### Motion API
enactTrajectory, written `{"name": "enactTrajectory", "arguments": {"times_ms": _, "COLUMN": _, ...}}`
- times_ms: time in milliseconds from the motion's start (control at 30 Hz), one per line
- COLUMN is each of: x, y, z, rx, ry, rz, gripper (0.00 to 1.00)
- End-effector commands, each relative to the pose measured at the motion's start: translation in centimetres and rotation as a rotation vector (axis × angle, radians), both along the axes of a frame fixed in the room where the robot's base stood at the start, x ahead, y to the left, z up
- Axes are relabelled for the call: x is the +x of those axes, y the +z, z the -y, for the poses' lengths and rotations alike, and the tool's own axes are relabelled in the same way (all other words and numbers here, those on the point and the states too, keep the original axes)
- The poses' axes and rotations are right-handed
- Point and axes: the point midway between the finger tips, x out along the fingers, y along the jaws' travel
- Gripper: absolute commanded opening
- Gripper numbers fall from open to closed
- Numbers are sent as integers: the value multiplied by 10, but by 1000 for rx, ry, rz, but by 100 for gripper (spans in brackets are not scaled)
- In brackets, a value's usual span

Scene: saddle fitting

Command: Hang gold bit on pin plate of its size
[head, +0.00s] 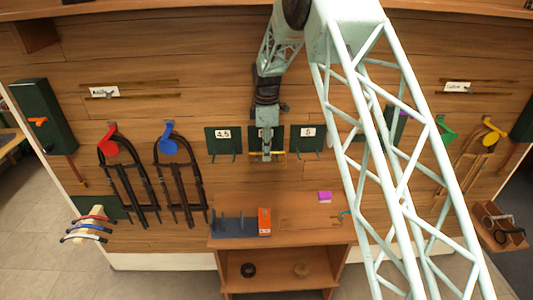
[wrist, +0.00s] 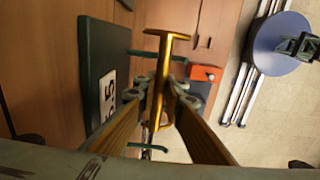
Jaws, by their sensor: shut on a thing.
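My gripper (head: 266,155) is shut on the gold bit (wrist: 165,38), which also shows as a thin gold bar in the head view (head: 281,154). In the wrist view the bit stands between the two fingers, its flared end beyond their tips. A dark green pin plate (wrist: 90,55) is at left there, its label sideways and hard to read. Its two green pins (wrist: 146,54) reach toward the bit; I cannot tell whether they touch. In the head view my gripper covers most of the middle plate. Plates marked 4.5 (head: 224,134) and 5 (head: 307,132) flank it.
Below is a wooden bench (head: 290,238) with an orange box (head: 264,222), a grey rack (head: 231,226) and a pink block (head: 325,196). Bridles hang under a red holder (head: 107,140) and a blue holder (head: 168,138) at left. My arm hides much of the right wall.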

Motion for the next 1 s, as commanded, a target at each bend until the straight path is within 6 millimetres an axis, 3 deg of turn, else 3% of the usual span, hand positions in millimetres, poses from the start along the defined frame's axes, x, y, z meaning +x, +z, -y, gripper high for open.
{"name": "enactTrajectory", "arguments": {"times_ms": 467, "x": 0, "y": -2, "z": 0, "rx": 0, "ry": 0, "rz": 1, "gripper": 0}}
{"name": "enactTrajectory", "arguments": {"times_ms": 500, "x": 0, "y": -2, "z": 0, "rx": 0, "ry": 0, "rz": 1, "gripper": 10}}
{"name": "enactTrajectory", "arguments": {"times_ms": 667, "x": 0, "y": -2, "z": 0, "rx": 0, "ry": 0, "rz": 0, "gripper": 24}}
{"name": "enactTrajectory", "arguments": {"times_ms": 867, "x": 0, "y": -2, "z": 0, "rx": 0, "ry": 0, "rz": 0, "gripper": 25}}
{"name": "enactTrajectory", "arguments": {"times_ms": 1000, "x": 0, "y": -3, "z": 0, "rx": 0, "ry": 0, "rz": 0, "gripper": 34}}
